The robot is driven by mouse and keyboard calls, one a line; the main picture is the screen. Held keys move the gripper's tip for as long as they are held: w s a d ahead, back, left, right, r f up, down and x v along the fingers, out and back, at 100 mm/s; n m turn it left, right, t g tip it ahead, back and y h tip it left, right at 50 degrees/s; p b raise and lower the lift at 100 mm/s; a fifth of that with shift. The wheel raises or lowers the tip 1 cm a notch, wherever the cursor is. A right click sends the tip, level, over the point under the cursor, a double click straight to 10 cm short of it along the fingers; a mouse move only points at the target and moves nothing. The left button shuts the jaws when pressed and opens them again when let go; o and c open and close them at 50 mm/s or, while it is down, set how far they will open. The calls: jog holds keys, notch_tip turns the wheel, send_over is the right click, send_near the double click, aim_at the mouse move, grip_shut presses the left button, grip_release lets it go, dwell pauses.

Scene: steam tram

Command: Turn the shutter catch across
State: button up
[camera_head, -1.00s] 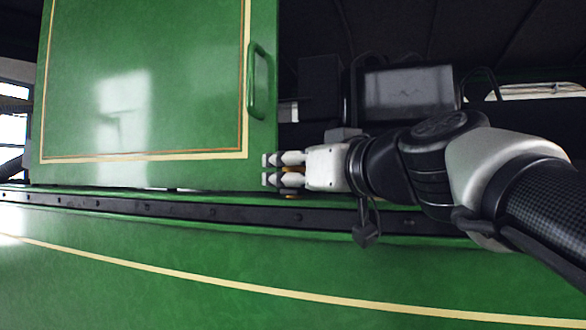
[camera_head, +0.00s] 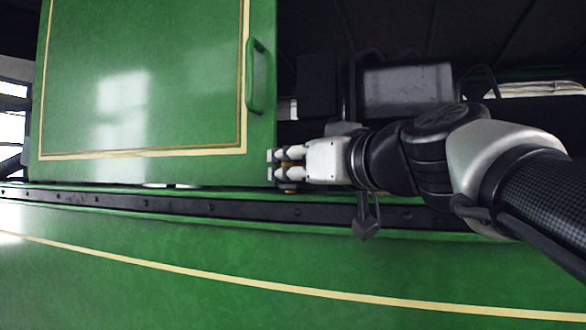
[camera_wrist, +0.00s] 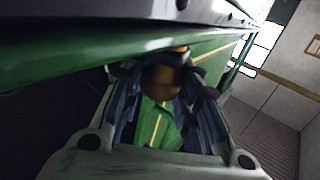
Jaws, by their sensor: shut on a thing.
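The green shutter (camera_head: 140,90) with a cream and gold border stands upright above the dark rail (camera_head: 150,202). My gripper (camera_head: 274,165) is at the shutter's lower right corner, just above the rail. In the wrist view, my gripper (camera_wrist: 160,90) has its fingers on either side of a round brass-coloured catch (camera_wrist: 162,78) and is shut on it. In the head view, only a small brass part of the catch (camera_head: 288,188) shows below the fingers. Which way the catch points is hidden by the fingers.
A green handle (camera_head: 256,76) stands out from the shutter's right edge, above my gripper. A dark box with a grey face (camera_head: 408,90) is behind my wrist. The green side panel (camera_head: 200,260) below the rail is clear.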

jog(key=shift+w+d+f+n+g+y+b, duration=0.1)
jog(key=shift+f+n+g+y+b, duration=0.35)
jog(key=shift+b, duration=0.75)
jog(key=shift+r+n+g+y+b, duration=0.2)
jog(key=shift+n+g+y+b, duration=0.05)
jog(key=shift+n+g+y, duration=0.4)
jog(key=shift+r+n+g+y+b, duration=0.2)
jog(key=shift+n+g+y, duration=0.3)
jog(key=shift+y, duration=0.2)
jog(key=o, duration=1.1)
jog(key=shift+c, duration=0.2)
jog(key=shift+s, duration=0.2)
jog(key=v, duration=1.2)
